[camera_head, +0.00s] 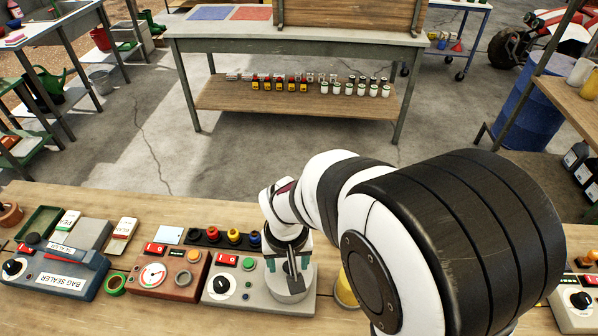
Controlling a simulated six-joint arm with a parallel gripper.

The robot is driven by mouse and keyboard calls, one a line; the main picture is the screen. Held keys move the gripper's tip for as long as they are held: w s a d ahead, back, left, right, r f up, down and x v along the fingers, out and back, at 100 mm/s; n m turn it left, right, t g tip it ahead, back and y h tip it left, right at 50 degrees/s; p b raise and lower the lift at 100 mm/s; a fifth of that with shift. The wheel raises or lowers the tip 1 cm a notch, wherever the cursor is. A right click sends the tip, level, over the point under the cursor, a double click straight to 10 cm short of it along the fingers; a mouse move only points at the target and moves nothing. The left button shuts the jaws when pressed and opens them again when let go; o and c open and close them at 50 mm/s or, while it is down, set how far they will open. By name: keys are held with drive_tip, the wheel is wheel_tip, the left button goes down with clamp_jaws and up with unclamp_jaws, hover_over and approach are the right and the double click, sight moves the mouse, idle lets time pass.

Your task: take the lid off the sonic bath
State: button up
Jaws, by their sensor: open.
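A pale grey box with a white dial and a red switch, which looks like the sonic bath (223,304), stands on the front bench. A round metal lid (290,293) sits on its right part. My gripper (288,268) points down over the lid, with its greenish fingers spread apart. The fingers hide part of the lid, and I cannot tell whether they touch it. My own arm covers the view to the right of the box.
A brown box with a gauge (154,272) and a blue bag sealer (52,278) stand to the left. A row of coloured knobs (218,237) lies behind the bath. A yellow object (345,290), partly hidden by my arm, stands just to its right. A green tape roll (115,284) lies farther left.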

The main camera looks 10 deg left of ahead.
clamp_jaws()
idle(0.3)
